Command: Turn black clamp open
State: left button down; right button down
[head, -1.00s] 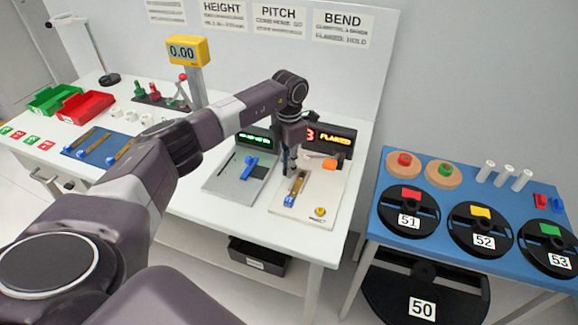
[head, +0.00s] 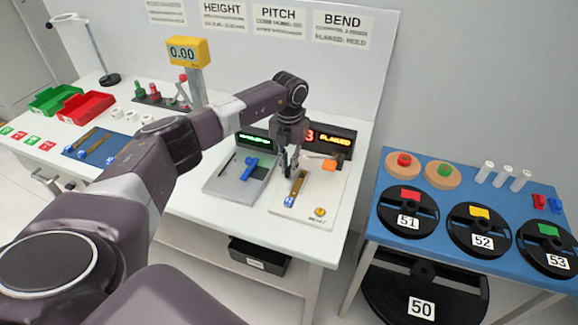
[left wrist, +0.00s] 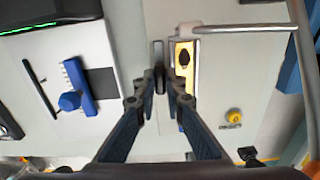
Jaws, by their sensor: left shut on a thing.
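The black clamp, a small dark upright bar (left wrist: 158,52), shows between my fingertips in the left wrist view, beside a brass strip (left wrist: 183,60) on the pale bend station (head: 322,190). My left gripper (head: 289,168) is over this station, just left of the strip. It also shows in the left wrist view (left wrist: 160,84), with its fingers close together and shut on the clamp's bar. In the head view the fingers hide the clamp. My right gripper is in neither current view.
A grey station with a blue lever (head: 249,168) stands close on the left. A yellow button (head: 320,211) is at the front right. A blue table (head: 390,235) with black reels stands right.

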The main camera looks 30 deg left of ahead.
aim_at(289, 168)
pick_arm(q)
jog(key=shift+r, duration=0.1)
dwell(0.3)
jog(key=c, duration=2)
grip_release()
notch_tip(289, 168, up, 12)
jog(key=shift+f, duration=0.1)
